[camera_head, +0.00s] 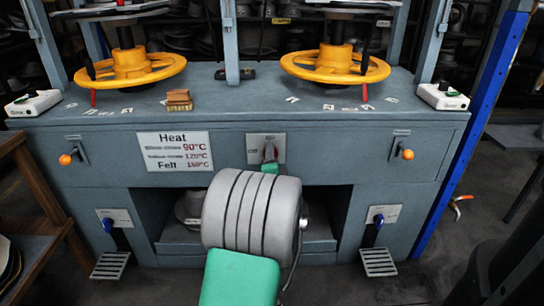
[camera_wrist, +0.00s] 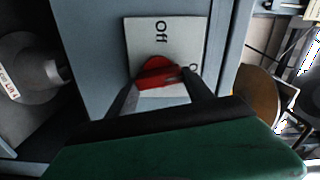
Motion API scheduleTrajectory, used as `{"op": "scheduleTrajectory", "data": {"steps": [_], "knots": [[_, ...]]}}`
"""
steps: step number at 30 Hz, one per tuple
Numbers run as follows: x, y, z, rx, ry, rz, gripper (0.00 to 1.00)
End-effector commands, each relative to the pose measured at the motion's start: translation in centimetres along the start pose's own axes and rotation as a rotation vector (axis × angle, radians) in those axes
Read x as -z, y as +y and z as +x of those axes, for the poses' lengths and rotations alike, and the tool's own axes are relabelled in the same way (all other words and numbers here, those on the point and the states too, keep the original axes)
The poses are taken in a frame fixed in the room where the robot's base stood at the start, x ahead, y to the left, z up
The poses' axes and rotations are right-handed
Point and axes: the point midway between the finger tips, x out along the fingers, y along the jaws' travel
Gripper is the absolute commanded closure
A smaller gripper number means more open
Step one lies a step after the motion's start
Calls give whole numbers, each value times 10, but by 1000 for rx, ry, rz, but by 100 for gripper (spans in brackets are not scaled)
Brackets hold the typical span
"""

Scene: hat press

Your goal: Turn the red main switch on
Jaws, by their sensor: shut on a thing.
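The red main switch (camera_wrist: 155,70) sits on a pale plate (camera_wrist: 185,35) marked "Off", with a second label partly hidden at its right in the wrist view. My gripper (camera_wrist: 161,80) has one dark finger on each side of the red knob and is shut on it. In the head view the plate (camera_head: 252,141) is on the front of the grey press, right of the heat sign. The knob's exact angle is hard to tell.
The heat sign (camera_head: 173,151) is to the left. Orange knobs (camera_head: 65,159) (camera_head: 407,154) and blue-handled pedals (camera_head: 108,226) (camera_head: 379,219) flank the press. Yellow handwheels (camera_head: 130,70) (camera_head: 335,67) are above. A blue post (camera_head: 470,150) stands at the right.

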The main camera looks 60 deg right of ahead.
Motion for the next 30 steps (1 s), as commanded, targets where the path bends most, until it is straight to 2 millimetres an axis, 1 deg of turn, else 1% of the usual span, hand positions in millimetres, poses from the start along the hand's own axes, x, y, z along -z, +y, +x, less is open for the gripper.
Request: {"op": "scheduleTrajectory", "data": {"steps": [1,6,12,29,30], "knots": [[2,-1,0,-4,4,31,80],[3,0,0,-2,5,130,80],[2,2,0,-2,5,201,80],[2,2,0,-1,5,229,80],[2,2,0,-1,5,230,37]]}}
